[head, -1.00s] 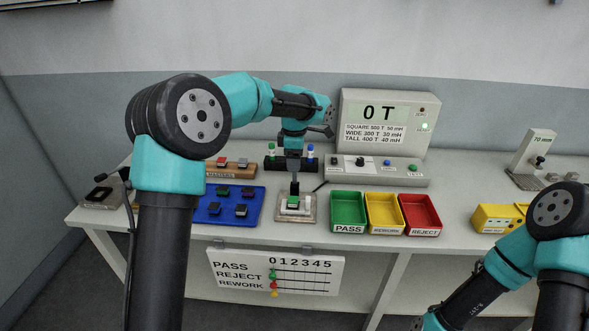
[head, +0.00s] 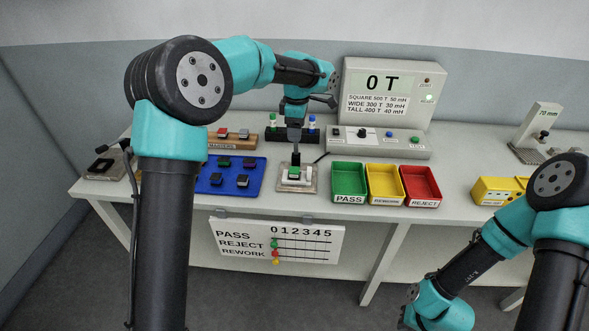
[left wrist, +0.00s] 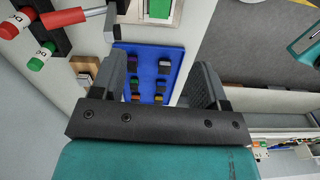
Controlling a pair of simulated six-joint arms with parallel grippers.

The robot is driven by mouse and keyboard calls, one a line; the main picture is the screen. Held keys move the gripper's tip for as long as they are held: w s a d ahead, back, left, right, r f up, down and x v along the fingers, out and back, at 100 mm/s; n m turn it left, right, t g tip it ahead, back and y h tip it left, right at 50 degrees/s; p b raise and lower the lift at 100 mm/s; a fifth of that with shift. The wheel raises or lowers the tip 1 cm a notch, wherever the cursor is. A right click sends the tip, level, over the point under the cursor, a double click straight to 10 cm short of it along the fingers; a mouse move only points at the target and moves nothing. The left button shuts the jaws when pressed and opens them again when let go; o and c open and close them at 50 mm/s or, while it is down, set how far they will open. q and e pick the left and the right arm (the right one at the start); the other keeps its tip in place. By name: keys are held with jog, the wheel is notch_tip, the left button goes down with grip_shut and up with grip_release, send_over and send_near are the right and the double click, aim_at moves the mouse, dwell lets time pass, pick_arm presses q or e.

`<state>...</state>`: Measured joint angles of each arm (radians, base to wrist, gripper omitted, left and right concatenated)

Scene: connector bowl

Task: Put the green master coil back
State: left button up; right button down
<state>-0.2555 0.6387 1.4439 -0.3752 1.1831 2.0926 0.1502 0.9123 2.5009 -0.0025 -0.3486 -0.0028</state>
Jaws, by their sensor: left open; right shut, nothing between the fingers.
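The green coil (head: 294,172) sits in the pale test fixture (head: 310,185) at the middle of the bench. In the left wrist view a green patch, apparently its top (left wrist: 160,8), shows at the upper edge. My left gripper (head: 296,157) points down just above the coil. Its two fingers (left wrist: 160,85) are apart with nothing seen held between them; whether they touch the coil is unclear. My right gripper is out of view below the right arm.
A blue tray (head: 255,180) with several dark coils lies left of the fixture. Green (head: 349,199), yellow (head: 386,201) and red (head: 422,202) bins stand to its right. The meter (head: 390,115) and a probe stand (head: 271,137) are behind.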

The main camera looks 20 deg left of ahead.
pick_arm(q)
jog(key=d+m+y, duration=0.2)
jog(key=d+m, duration=0.1)
jog(key=m, duration=1.4)
jog(key=d+m+y, duration=0.2)
jog(key=d+m, duration=0.1)
jog(key=m, duration=1.5)
jog(key=shift+w+f+g, duration=0.25)
jog(key=shift+w+g, duration=0.15)
jog(key=shift+w, duration=0.05)
jog(key=shift+d, duration=0.1)
send_over(294, 170)
jog(key=d, duration=0.2)
notch_tip(294, 170, down, 11)
jog(key=shift+w+d+f, duration=0.15)
